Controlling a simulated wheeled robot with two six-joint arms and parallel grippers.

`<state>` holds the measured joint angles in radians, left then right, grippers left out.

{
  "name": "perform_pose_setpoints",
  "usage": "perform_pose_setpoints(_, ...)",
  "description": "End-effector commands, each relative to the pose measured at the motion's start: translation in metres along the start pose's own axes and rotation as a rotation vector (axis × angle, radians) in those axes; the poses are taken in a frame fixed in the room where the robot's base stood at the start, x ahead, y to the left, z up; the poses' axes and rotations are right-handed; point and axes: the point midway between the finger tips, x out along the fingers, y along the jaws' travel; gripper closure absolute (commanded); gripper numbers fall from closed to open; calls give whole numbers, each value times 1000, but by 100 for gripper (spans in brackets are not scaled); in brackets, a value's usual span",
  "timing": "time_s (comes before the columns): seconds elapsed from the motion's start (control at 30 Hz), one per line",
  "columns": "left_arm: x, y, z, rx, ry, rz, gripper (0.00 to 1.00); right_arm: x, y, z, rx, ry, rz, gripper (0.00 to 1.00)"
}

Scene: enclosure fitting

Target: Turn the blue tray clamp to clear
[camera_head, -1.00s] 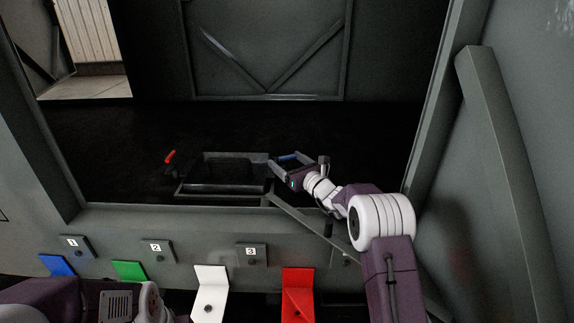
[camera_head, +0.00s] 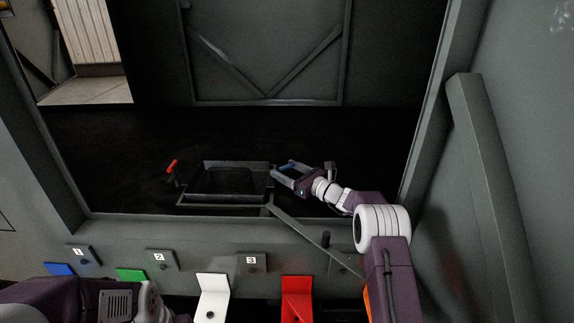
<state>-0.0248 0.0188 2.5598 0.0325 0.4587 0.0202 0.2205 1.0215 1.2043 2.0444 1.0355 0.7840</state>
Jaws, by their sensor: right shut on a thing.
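The blue tray clamp (camera_head: 291,166) is a small blue handle at the right end of the dark tray (camera_head: 222,199), inside the enclosure. My right gripper (camera_head: 284,171) reaches in from the right and is shut on the blue clamp; its fingers partly hide the clamp. A matching red clamp (camera_head: 172,166) stands at the tray's left end, tilted, with nothing touching it. The left arm shows only as links at the lower left; its gripper is out of view.
A grey front sill carries plates numbered 1, 2 and 3 (camera_head: 252,263). Below it are blue, green, white (camera_head: 212,294) and red (camera_head: 297,297) tabs. A thin bar (camera_head: 312,236) slants under my right arm. A thick frame post (camera_head: 490,180) stands at the right. The dark floor behind the tray is clear.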

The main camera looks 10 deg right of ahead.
Motion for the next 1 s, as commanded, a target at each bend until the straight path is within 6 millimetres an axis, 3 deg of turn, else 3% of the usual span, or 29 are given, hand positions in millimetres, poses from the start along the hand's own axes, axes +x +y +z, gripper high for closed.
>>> perform_pose_setpoints(0.3,-1,0,0,0,-1,0,64,1,4,-1,-1,0,20,73)
perform_pose_setpoints(0.33,0,0,0,0,-1,0,64,1,4,-1,-1,0,20,27)
perform_pose_setpoints(0.37,0,0,0,0,-1,0,64,1,4,-1,-1,0,20,19)
perform_pose_setpoints(0.73,4,0,0,0,0,0,64,1,2,-2,-2,-1,2,18)
perform_pose_setpoints(1.0,49,-1,5,0,-1,0,64,2,4,-9,-2,-3,-228,18)
